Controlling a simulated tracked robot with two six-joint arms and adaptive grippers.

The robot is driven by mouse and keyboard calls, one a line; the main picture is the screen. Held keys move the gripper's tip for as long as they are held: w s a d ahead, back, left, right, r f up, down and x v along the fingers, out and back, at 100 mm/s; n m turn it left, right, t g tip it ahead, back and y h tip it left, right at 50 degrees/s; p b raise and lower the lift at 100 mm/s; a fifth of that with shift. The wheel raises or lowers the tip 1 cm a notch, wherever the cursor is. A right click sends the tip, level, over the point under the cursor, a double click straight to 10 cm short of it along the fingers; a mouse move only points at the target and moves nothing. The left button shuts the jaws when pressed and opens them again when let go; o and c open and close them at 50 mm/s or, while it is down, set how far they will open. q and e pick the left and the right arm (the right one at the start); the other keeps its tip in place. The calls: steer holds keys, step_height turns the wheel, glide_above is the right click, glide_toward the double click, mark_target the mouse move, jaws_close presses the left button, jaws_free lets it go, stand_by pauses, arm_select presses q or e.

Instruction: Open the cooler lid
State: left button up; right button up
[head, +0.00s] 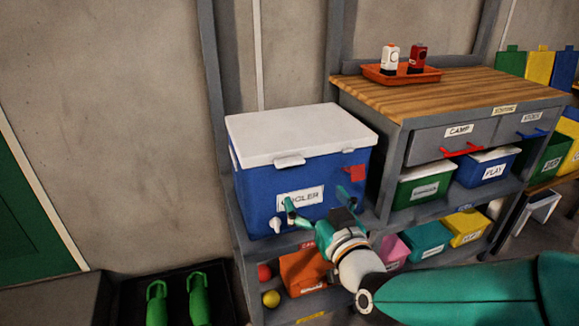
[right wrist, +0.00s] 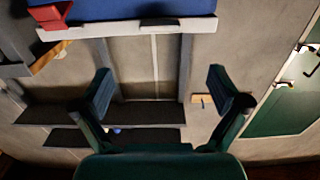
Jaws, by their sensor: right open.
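The cooler (head: 262,205) is a blue box with a white lid (head: 300,132), standing on a grey shelf at the centre of the head view. The lid lies flat and closed, with two white latch tabs (head: 289,161) on its front edge. My right gripper (head: 317,205) is open and empty in front of the cooler's lower front, partly covering its label. In the right wrist view, its two fingers (right wrist: 164,90) are spread with nothing between them. The white lid edge (right wrist: 125,31) and blue body (right wrist: 140,8) show beyond them at the top. My left gripper is not in view.
A wooden-topped bench (head: 440,88) with an orange tray (head: 400,76) stands right of the cooler. Small bins (head: 425,188) fill the shelves below it. An orange bin (head: 303,272) and two balls sit under the cooler. The wall left of the cooler is bare.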

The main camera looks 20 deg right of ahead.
mark_target(292, 164)
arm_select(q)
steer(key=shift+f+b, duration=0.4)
arm_select(e)
steer(key=w, duration=1.4)
steer(key=shift+w+a+f, duration=0.1)
steer(key=shift+w+a, duration=0.15)
steer(key=shift+w, duration=0.05)
steer(key=shift+c, duration=0.2)
